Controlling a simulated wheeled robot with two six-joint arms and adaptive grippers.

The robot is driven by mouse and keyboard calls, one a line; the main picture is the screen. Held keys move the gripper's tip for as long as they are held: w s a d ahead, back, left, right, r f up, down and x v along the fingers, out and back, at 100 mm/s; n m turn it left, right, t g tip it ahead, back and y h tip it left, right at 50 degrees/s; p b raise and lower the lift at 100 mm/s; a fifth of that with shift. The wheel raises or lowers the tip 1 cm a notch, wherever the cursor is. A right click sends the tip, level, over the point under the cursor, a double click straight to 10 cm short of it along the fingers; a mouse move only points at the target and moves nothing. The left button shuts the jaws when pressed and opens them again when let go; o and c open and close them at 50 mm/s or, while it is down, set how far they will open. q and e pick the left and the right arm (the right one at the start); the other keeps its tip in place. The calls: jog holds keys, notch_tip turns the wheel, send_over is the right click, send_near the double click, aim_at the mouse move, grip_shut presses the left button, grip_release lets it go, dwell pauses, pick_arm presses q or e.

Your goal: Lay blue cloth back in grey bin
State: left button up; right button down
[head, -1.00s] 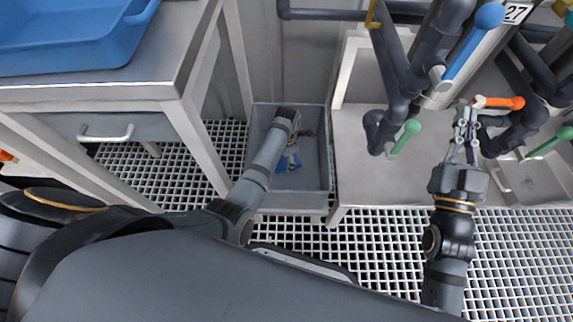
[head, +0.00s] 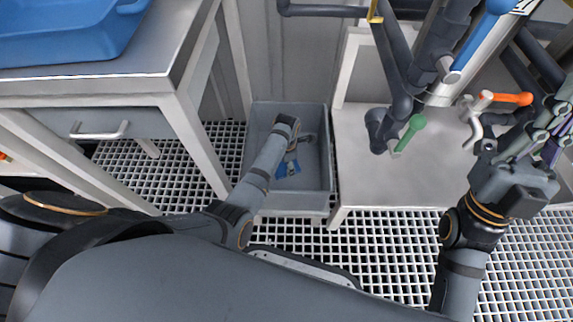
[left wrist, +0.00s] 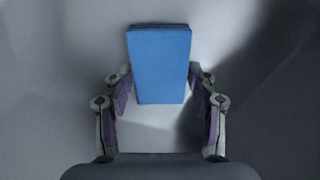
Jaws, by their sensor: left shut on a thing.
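The grey bin (head: 318,186) stands on the floor grating between the workbench and the pipework. The blue cloth (head: 287,169) is inside the bin outline, partly hidden by my left arm. My left gripper (head: 294,153) reaches down into the bin and is shut on the cloth. In the left wrist view the cloth (left wrist: 160,62) is a flat blue block between the fingertips of my left gripper (left wrist: 160,88), above a plain grey surface. I cannot tell whether it touches the bin floor. My right gripper (head: 552,130) is at the right edge, partly cut off, away from the bin.
A workbench (head: 105,88) with a blue tub (head: 70,40) stands at the left. Grey pipes with a green handle (head: 411,131), a blue handle (head: 474,42) and an orange handle (head: 508,98) rise right of the bin. A pale platform (head: 355,165) borders the bin.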

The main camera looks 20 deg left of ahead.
pick_arm(q)
jog(key=o, duration=1)
jog(key=shift+f, duration=0.1)
